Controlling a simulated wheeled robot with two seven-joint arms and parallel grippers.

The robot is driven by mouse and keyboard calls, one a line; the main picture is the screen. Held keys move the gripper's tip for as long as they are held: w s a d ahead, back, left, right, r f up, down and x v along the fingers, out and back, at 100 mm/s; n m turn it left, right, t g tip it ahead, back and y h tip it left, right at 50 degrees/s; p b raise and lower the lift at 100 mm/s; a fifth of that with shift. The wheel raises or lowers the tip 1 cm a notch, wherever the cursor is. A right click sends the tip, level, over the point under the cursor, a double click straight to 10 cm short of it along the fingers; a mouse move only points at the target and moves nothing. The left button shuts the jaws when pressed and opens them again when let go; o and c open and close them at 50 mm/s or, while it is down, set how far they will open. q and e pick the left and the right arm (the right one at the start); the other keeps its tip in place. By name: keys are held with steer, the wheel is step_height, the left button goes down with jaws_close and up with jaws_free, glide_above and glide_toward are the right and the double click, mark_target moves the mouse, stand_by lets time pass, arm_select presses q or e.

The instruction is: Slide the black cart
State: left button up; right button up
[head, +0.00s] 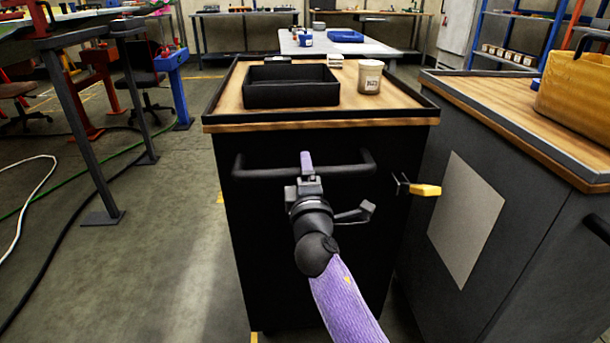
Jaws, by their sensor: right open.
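The black cart (290,240) stands straight ahead. It has a wooden top with a dark raised rim. A black bar handle (345,170) runs across its near face, just below the top. My right gripper (307,162) is open at the middle of this handle, with a purple finger overlapping the bar in the picture. I cannot tell whether the finger touches the bar. My purple-sleeved right arm hides part of the cart's near face. My left gripper is not in view.
A black tray (291,93) and a labelled pot (369,77) stand on the cart. A yellow-tipped piece (425,190) sticks out at its right. A grey cabinet (520,190) with a yellow bag (575,90) stands close on the right. Left floor is open, with cables (70,215) and a metal stand (80,120).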

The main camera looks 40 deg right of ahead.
jaws_close()
stand_by(0.9)
stand_by(0.4)
